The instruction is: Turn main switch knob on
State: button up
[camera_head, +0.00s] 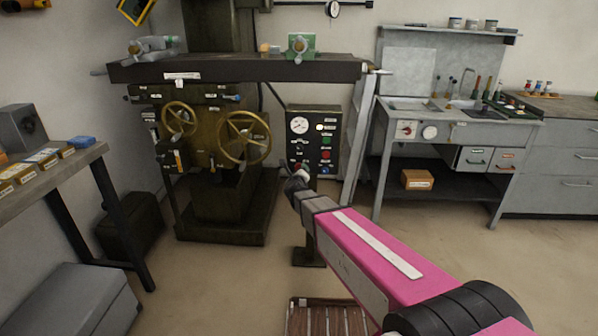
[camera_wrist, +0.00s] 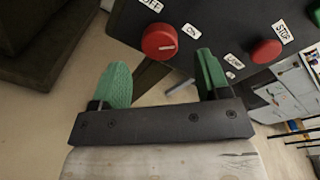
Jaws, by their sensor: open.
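The red main switch knob (camera_wrist: 160,41) sits on the dark control panel, at the top middle of the wrist view. A short white mark on its face points right in that view. The ON label (camera_wrist: 192,30) is to its right and a partly cut-off OFF label (camera_wrist: 152,5) is above it. My gripper (camera_wrist: 163,78) is open, its green fingers apart and empty. The knob lies ahead of the gap between the fingertips, with no contact visible. In the head view my gripper (camera_head: 297,182) is in front of the lower control panel (camera_head: 313,120) and partly hides its controls.
A red button (camera_wrist: 266,52) by the STOP label is to the right of the knob. The green machine with brass handwheels (camera_head: 244,138) stands left of the panel. A grey workbench with a sink (camera_head: 470,132) is at the right. A wooden slatted mat (camera_head: 325,318) lies on the floor.

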jog(key=s, duration=0.6)
jog(key=shift+s+a+r, duration=0.15)
jog(key=shift+s+r, duration=0.05)
jog(key=shift+r, duration=0.05)
jog(key=s+d+f+n+g, duration=0.5)
jog(key=s+d+n+g, duration=0.3)
jog(key=s+d+n, duration=0.3)
jog(key=s+d+f+n+g, duration=0.5)
jog(key=s+d+n+g, duration=0.3)
jog(key=s+d+n, duration=0.4)
jog(key=d+n, duration=0.1)
jog(key=n, duration=0.3)
jog(key=shift+s+f+n+g+y, duration=0.25)
jog(key=shift+f+n+g+y, duration=0.05)
jog(key=shift+g, duration=0.1)
